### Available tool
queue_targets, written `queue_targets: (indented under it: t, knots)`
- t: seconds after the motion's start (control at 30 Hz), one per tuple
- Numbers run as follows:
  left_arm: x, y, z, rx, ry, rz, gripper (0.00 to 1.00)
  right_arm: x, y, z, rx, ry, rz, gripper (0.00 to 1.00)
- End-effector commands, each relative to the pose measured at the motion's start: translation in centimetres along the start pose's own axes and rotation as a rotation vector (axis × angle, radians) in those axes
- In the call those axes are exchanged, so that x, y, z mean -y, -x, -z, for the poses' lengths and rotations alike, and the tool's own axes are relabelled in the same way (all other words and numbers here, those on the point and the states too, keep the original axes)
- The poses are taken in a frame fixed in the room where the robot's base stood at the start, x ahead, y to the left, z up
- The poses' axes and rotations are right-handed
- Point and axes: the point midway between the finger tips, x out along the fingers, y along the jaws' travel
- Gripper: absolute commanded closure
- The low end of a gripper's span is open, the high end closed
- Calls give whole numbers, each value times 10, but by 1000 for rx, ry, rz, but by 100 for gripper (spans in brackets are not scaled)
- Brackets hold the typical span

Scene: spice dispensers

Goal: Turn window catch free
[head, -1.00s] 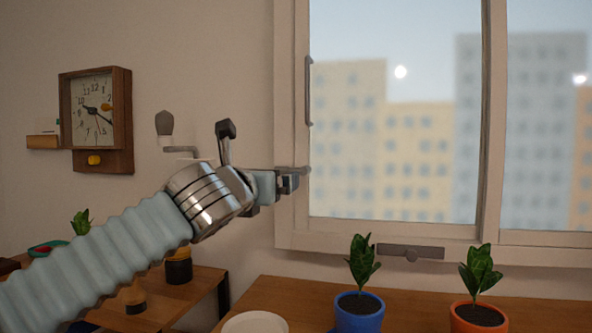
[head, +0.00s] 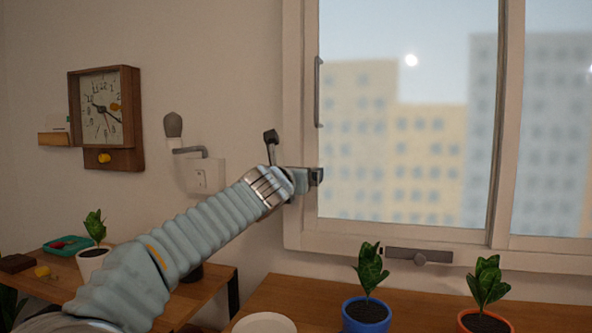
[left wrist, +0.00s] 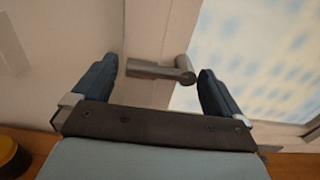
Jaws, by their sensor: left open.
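The window catch (left wrist: 160,70) is a grey lever with a round pivot at its right end, on the pale frame beside the pane. In the left wrist view it lies crosswise between the two dark fingers of my left gripper (left wrist: 157,68), with a gap visible on both sides. In the head view my left gripper (head: 312,176) is at the window's left frame, low on the pane's edge, and hides the catch there. My left gripper is open and empty. My right gripper is in neither view.
A vertical handle (head: 318,92) is on the window frame above. Potted plants in blue (head: 366,315) and orange (head: 484,321) pots stand below. A wall clock (head: 105,110) hangs left.

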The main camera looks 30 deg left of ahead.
Motion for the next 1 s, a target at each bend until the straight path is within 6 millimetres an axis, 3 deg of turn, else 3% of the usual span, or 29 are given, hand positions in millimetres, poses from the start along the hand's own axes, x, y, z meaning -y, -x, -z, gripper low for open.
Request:
queue_targets:
  t: [0.23, 0.63, 1.0]
  knots:
    - [0, 0, 0, 0, 0, 0, 3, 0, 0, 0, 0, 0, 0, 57]
    - [-1, 0, 0, 0, 0, -1, 64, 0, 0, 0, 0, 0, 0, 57]
    - [-2, 0, 4, -1, 66, -3, 64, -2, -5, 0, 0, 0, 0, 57]
